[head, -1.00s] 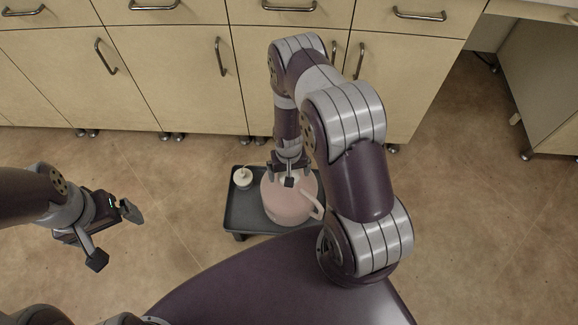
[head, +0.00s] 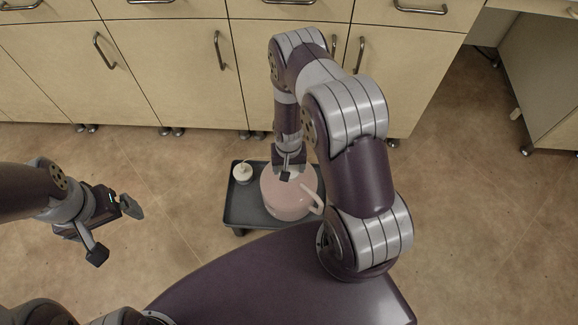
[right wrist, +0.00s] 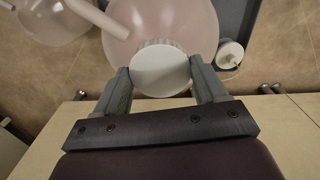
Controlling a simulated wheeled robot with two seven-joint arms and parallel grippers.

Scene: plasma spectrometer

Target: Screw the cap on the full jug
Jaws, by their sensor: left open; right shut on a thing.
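The pink jug (head: 288,201) stands upright on a dark tray cart (head: 240,214), its handle toward the lower right in the head view. It also shows in the right wrist view (right wrist: 180,22). My right gripper (head: 287,174) is directly above the jug's mouth, pointing down. In the right wrist view, its two fingers (right wrist: 161,85) are shut on the sides of a round white cap (right wrist: 160,72) with a ridged edge. The cap lies over the jug's top; how far it is seated cannot be told. My left gripper (head: 116,228) is open and empty, left of the cart.
A small white cap with a thin tube (head: 242,172) sits on the tray's left side. A second, paler jug (right wrist: 52,20) shows at the upper left in the right wrist view. Beige cabinets (head: 170,75) stand behind the cart. The floor between my left gripper and the cart is clear.

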